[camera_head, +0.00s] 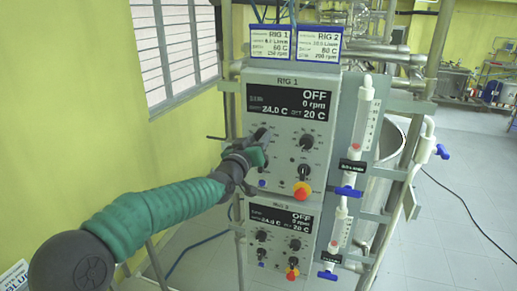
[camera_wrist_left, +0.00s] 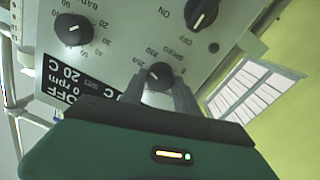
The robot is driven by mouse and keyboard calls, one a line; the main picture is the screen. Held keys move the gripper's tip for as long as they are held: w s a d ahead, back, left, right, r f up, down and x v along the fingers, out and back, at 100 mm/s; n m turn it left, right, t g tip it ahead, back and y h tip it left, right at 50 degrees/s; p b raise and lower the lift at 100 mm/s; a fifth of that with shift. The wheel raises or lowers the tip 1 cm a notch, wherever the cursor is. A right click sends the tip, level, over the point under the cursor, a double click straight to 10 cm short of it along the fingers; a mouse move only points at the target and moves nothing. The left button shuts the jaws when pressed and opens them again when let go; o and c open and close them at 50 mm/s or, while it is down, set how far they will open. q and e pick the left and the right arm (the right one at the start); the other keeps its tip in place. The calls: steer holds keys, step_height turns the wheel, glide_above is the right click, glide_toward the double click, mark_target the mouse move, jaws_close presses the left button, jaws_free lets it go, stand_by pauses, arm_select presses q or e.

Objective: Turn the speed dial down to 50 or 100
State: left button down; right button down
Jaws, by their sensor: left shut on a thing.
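The black speed dial (camera_wrist_left: 159,75) is on the grey RIG 1 control panel (camera_head: 319,128). In the left wrist view, which sees the panel upside down, the dial carries a pale pointer line, and "SPEED" is printed beside it. The exact mark it points to is too small to read. My left gripper (camera_head: 262,137) is shut on the dial, with one finger on each side (camera_wrist_left: 160,85). In the head view the gripper hides most of the dial. The display (camera_head: 290,102) reads OFF, 0 rpm, 24.0 C and set 20 C. My right gripper is not in view.
A second dial (camera_head: 306,142) is right of the speed dial. An orange-red knob (camera_head: 302,190) is below it. The similar lower panel (camera_head: 280,233) hangs beneath. A flow tube (camera_head: 364,115) with a blue valve (camera_head: 349,192) stands at right. A barred window is left.

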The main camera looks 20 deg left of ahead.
arm_select(q)
steer(key=n+b, duration=0.4)
steer(key=n, duration=0.1)
steer(key=n+b, duration=0.5)
steer(key=shift+f+y, duration=0.2)
steer(key=shift+y, duration=0.1)
steer(key=shift+d+f+n+y+b, duration=0.15)
steer(key=shift+n+b, duration=0.5)
steer(key=shift+n, duration=2.85)
steer(key=shift+a+f+n+y+b, duration=0.15)
steer(key=shift+n+b, duration=0.45)
steer(key=shift+n, duration=2.9)
steer(key=shift+d+n+y+b, duration=0.2)
steer(key=shift+n+b, duration=0.45)
steer(key=shift+n, duration=2.85)
steer(key=shift+w+f, duration=0.1)
steer(key=c, duration=1.3)
jaws_free()
steer(key=o, duration=0.4)
steer(key=shift+w+a, duration=0.1)
steer(key=shift+r, duration=0.2)
